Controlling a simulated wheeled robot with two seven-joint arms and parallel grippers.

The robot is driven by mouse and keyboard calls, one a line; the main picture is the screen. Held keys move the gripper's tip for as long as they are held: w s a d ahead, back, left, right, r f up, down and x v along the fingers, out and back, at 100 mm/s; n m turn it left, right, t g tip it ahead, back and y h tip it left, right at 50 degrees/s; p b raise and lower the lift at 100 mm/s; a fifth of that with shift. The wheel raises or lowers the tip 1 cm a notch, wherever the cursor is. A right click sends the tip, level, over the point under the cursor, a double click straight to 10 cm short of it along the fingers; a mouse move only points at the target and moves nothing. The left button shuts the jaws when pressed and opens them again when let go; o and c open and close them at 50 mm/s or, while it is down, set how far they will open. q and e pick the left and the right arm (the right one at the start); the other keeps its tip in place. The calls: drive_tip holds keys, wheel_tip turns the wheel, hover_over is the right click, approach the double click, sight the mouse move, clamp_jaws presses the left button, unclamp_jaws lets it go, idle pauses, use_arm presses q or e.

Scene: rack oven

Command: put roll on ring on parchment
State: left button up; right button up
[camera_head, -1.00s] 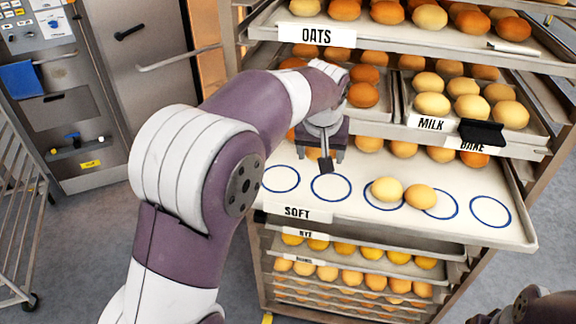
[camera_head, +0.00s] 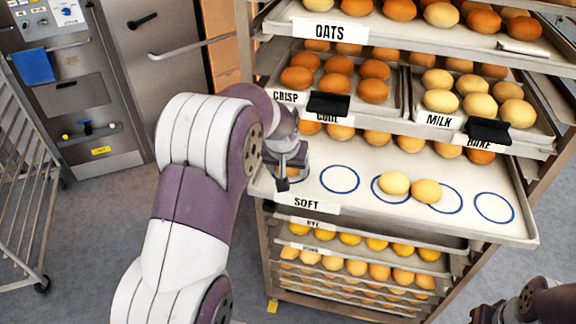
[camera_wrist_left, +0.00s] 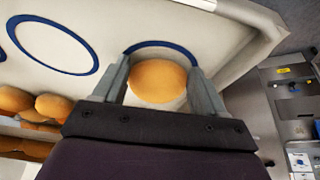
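The parchment (camera_head: 330,205) lies on the pulled-out SOFT shelf, with a row of blue rings. My left gripper (camera_head: 290,178) is at the leftmost ring, shut on an orange-brown roll (camera_wrist_left: 158,81). In the left wrist view the fingers (camera_wrist_left: 160,80) flank the roll, and the blue ring (camera_wrist_left: 160,46) shows beyond it. I cannot tell whether the roll touches the parchment. Two pale rolls sit close together: one (camera_head: 393,184) on the third ring, one (camera_head: 426,191) over the left part of the fourth. The second ring (camera_head: 340,179) and rightmost ring (camera_head: 494,208) are empty.
Shelves with filled roll trays stand just above, labelled CRISP, MILK (camera_head: 438,120) and OATS (camera_head: 330,31). Dark clips (camera_head: 328,104) jut from their front edge. More full shelves (camera_head: 350,268) lie below. A wire rack (camera_head: 30,200) stands at far left.

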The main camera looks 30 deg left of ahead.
use_arm(q)
drive_tip(key=o, duration=0.4)
drive_tip(key=shift+s, duration=0.15)
drive_tip(key=v, duration=1.1)
drive_tip(key=s+d+f+m+g, duration=0.1)
drive_tip(key=s+d+f, duration=0.2)
drive_tip(key=s+f, duration=0.1)
drive_tip(key=s+d+f+m+g, duration=0.1)
drive_tip(key=s+d+f, duration=0.3)
drive_tip(key=s+f, duration=0.1)
drive_tip(key=s+d+f+m+g+h, duration=0.1)
drive_tip(key=s+d+f, duration=0.2)
drive_tip(key=s+f, duration=0.2)
drive_tip(key=shift+s+d+b, duration=0.2)
drive_tip(key=shift+s+b, duration=0.2)
drive_tip(key=shift+s, duration=0.25)
